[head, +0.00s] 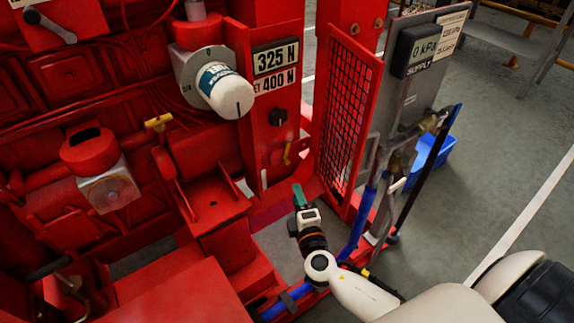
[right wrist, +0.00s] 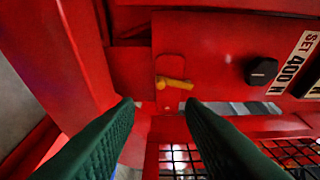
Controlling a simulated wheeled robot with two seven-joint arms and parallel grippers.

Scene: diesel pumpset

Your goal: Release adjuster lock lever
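The lock lever is a small yellow lever (head: 287,153) on the red post, below a black knob (head: 278,117). In the right wrist view the yellow lever (right wrist: 174,82) lies nearly level on a red plate, with the black knob (right wrist: 261,71) to its right. My right gripper (head: 299,190) is below the lever in the head view. In the right wrist view its two green fingers (right wrist: 163,103) are apart with nothing between them. The lever shows just beyond the fingertips, apart from them as far as I can tell. My left gripper is not in view.
A 325 N display (head: 276,57) sits above a SET 400 N label (head: 275,82) on the post. A red mesh guard (head: 349,112) stands right of the lever. A grey panel with a supply gauge (head: 423,50) and blue hoses (head: 357,222) are further right. Red machinery fills the left.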

